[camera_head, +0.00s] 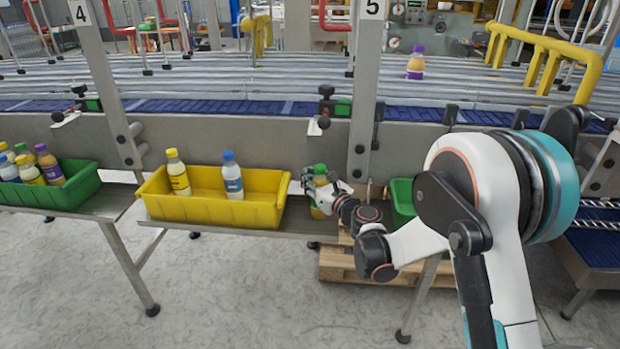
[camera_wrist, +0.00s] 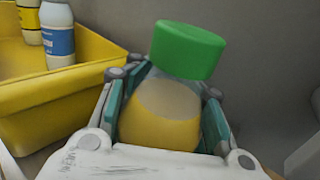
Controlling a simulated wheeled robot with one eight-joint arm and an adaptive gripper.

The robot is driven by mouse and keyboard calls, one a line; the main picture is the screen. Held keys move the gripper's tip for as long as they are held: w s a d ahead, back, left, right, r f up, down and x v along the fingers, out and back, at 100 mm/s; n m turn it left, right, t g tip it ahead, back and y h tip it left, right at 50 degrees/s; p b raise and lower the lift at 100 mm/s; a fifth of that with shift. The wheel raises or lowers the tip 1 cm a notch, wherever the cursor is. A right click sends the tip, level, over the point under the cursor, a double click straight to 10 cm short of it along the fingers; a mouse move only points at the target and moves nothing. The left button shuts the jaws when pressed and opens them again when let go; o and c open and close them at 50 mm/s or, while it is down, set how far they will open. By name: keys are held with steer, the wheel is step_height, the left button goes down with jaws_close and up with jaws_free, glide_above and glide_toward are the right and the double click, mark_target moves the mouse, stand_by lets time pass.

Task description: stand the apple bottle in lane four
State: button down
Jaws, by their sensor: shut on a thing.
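My gripper (camera_head: 322,190) is shut on a green-capped bottle with a yellow-orange lower part. The bottle (camera_head: 320,170) is held just right of the yellow bin (camera_head: 205,209). In the wrist view the bottle (camera_wrist: 160,115) sits between the two finger pads, leaning a little, its cap above them; no label reads clearly. The "4" sign (camera_head: 79,13) is on the post at the left and the "5" sign (camera_head: 372,8) on the post at the centre. The yellow bin holds a yellow-capped bottle (camera_head: 178,173) and a blue-capped bottle (camera_head: 232,177), both upright, with bare floor between and beside them.
A green bin (camera_head: 75,196) with several bottles stands at the left. Another green bin (camera_head: 402,198) is partly hidden behind my arm. A purple-capped bottle (camera_head: 415,64) stands on the conveyor (camera_head: 230,80). The posts rise close behind the bins.

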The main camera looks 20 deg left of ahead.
steer(key=c, duration=1.1)
jaws_free()
steer(key=shift+o, duration=0.2)
steer(key=p+v, duration=0.2)
steer(key=v, duration=1)
steer(key=shift+p, duration=0.3)
steer(key=shift+r, duration=0.15)
